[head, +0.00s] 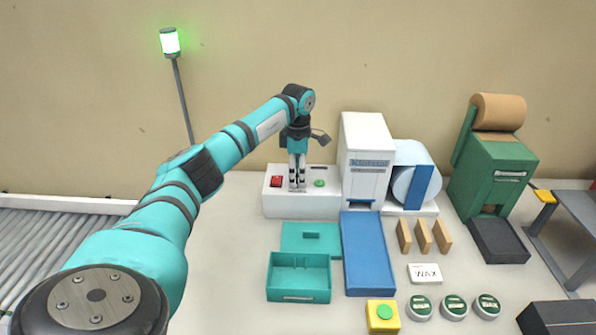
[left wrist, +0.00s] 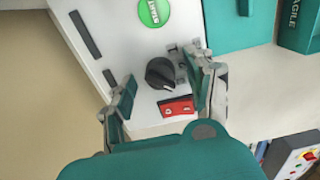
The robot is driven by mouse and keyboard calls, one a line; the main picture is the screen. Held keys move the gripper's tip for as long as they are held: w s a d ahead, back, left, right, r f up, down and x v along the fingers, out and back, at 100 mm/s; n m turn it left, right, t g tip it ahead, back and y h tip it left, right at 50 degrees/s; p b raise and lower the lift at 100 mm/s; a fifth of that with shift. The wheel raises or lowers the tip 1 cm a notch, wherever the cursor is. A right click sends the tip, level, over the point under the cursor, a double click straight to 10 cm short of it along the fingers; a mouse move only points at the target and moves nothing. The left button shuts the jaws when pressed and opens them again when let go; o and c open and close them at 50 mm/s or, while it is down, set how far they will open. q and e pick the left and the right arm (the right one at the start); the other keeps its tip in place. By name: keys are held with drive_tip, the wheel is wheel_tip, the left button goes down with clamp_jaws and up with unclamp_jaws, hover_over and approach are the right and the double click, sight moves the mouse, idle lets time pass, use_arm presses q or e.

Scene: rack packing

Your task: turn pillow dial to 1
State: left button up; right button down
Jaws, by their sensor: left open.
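The pillow dial (left wrist: 161,72) is a black round knob on the white machine base (head: 300,208); in the head view my gripper hides it. In the left wrist view it sits between the two fingers, with a small light mark near its lower right edge. My left gripper (head: 297,184) points straight down over the base, and its fingers (left wrist: 158,78) are open on either side of the dial. I cannot tell whether they touch it. My right gripper is in neither view.
On the base, a red switch (head: 276,182) and a green start button (head: 319,183) flank my gripper closely. The white machine tower (head: 366,150) stands to the right. A teal box (head: 299,292), its lid (head: 311,252) and a blue chute (head: 368,270) lie in front.

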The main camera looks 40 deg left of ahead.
use_arm(q)
drive_tip(key=shift+f, duration=0.15)
clamp_jaws()
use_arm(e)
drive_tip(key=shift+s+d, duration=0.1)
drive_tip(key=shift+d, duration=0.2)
